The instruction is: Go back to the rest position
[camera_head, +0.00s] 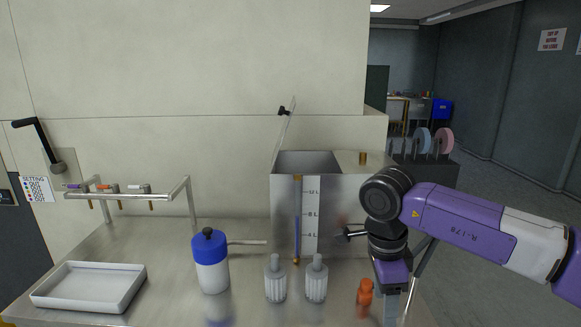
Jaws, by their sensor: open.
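My purple and white arm reaches in from the right edge, with its wrist bent downward. My gripper (391,306) hangs below the purple wrist piece at the lower right, pointing down at the front of the steel counter (240,305). Its jaws are open, and no object shows between them. The fingertips are cut off or hard to make out near the bottom edge of the view. A small orange bottle (364,297) stands just left of the gripper; I cannot tell whether they touch.
A steel tank (340,215) with a level scale stands behind the wrist. Two clear ribbed bottles (275,280) and a blue-topped white bottle (211,265) stand left of the gripper.

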